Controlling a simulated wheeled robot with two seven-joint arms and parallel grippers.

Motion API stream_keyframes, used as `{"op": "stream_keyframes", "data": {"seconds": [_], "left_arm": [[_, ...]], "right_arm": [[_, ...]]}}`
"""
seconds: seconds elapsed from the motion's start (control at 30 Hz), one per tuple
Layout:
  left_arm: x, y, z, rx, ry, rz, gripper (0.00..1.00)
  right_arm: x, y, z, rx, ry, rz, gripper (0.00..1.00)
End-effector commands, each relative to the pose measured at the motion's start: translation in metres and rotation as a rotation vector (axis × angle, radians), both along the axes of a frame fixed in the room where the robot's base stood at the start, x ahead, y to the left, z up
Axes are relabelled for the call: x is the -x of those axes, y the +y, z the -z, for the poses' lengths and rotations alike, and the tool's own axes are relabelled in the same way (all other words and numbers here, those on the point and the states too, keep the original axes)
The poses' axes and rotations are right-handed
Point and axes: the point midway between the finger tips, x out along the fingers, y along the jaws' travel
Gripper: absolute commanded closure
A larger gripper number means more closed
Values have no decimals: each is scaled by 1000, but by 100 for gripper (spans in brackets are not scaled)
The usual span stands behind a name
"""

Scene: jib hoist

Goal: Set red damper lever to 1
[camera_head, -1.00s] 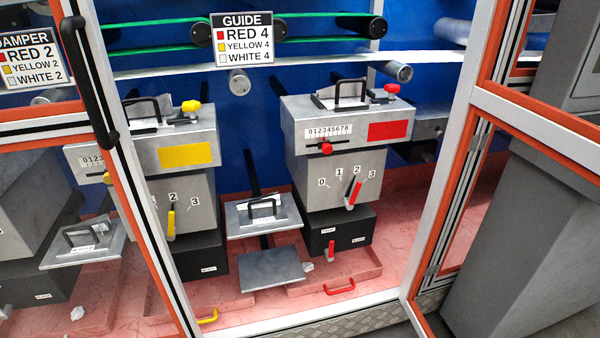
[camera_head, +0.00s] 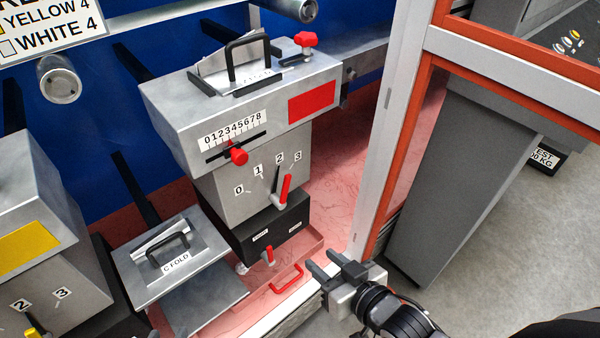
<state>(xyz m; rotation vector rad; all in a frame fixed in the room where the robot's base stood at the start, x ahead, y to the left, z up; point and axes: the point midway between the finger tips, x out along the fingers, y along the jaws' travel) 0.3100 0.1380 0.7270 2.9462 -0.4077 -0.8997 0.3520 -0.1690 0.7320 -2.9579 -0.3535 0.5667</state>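The red damper lever (camera_head: 284,190) is on the front of the grey unit (camera_head: 235,195) with the red panel. Its dark bar points up at about the 2 mark, and its red handle sticks out between 2 and 3. My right gripper (camera_head: 319,262) comes in from the lower right. Its two dark fingers are apart and empty, below and right of the lever, not touching it. My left gripper is not in view.
A red slider knob (camera_head: 239,156) sits on the 0–8 scale above. A small red lever (camera_head: 267,257) and a red tray handle (camera_head: 287,278) are below. An orange-edged door frame (camera_head: 395,130) stands close at right. A C FOLD plate (camera_head: 130,265) lies left.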

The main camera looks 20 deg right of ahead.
Motion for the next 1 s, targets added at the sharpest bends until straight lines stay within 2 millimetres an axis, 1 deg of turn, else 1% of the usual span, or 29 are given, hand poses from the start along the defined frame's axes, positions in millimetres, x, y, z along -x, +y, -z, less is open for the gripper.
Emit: {"op": "stream_keyframes", "data": {"seconds": [0.03,0.1,0.23,0.37,0.47,0.9,1.0], "left_arm": [[1,-1,6,6,3,-1,64],[3,-1,9,12,6,-1,64],[6,-3,9,22,10,-2,64],[7,-3,7,29,8,-4,64],[7,-3,7,30,8,-5,64],[5,-4,9,37,0,-8,64],[3,-4,8,41,-5,-9,64]], "right_arm": [[-15,-11,2,-27,-72,-1,64],[-31,-22,-5,-85,-163,-13,64],[-48,-37,-18,-169,-272,-48,64],[-57,-40,-24,-203,-310,-63,64],[-69,-35,-25,-206,-312,-63,64],[-157,-3,-25,-204,-310,-62,64],[-174,4,-24,-205,-309,-62,64]]}}
